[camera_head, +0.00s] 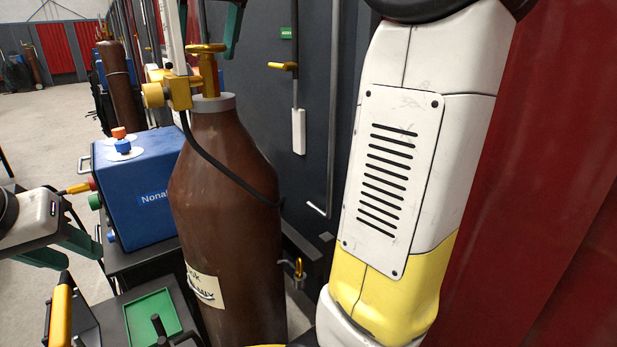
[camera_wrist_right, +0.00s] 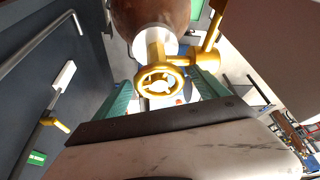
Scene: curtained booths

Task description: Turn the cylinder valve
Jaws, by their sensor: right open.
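The brown gas cylinder (camera_head: 225,190) stands upright in the middle of the head view. Its gold valve handwheel (camera_head: 207,48) is on top, above a grey collar. In the right wrist view the round gold handwheel (camera_wrist_right: 162,80) faces the camera. My right gripper (camera_wrist_right: 162,92) is open, with one teal finger on each side of the handwheel; I cannot tell whether they touch it. In the head view only part of this gripper shows at the top edge. My left gripper (camera_head: 80,258) is open and empty at the left, well away from the cylinder.
A gold regulator (camera_head: 165,93) with a black hose is fixed to the valve. A blue machine (camera_head: 145,185) stands left of the cylinder, with a green tray (camera_head: 153,318) below. A dark wall panel (camera_head: 305,60) is behind. A red curtain (camera_head: 540,180) is at the right.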

